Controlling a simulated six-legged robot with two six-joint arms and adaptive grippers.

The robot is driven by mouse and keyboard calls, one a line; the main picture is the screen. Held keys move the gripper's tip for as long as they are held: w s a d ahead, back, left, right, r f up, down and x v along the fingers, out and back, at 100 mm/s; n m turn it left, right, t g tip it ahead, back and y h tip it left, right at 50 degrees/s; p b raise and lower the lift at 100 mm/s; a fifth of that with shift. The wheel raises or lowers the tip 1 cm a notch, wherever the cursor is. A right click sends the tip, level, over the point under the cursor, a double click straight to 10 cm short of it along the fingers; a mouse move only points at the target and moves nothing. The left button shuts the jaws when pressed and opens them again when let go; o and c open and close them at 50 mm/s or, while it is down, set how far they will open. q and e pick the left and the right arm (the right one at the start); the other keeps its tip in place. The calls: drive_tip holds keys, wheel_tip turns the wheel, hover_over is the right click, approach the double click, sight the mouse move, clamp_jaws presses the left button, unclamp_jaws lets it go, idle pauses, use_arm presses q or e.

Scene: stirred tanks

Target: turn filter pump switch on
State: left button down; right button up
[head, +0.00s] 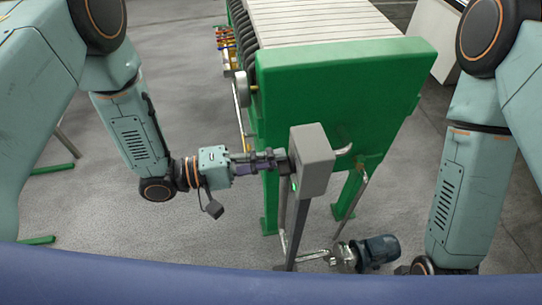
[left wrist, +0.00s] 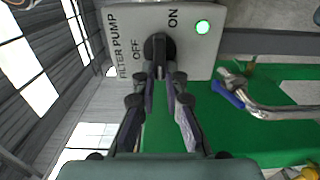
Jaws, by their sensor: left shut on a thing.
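The grey switch box (head: 318,160) stands on a post in front of the green filter press frame. In the left wrist view its panel (left wrist: 121,20) reads FILTER PUMP, OFF and ON. A black knob (left wrist: 158,48) sits between the OFF and ON labels. My left gripper (head: 281,161) reaches the box from the left. In the left wrist view its fingers (left wrist: 163,78) are shut on the knob, one on each side. The fingertips partly cover the knob's base. My right gripper is out of view.
The green filter press (head: 400,75) with pale plates stands directly behind the box. A blue motor pump (head: 378,250) and pipes sit on the floor below. A metal pipe (left wrist: 285,112) runs near the box.

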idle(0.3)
use_arm(q)
drive_tip(key=c, duration=1.4)
unclamp_jaws()
drive_tip(key=v, duration=1.2)
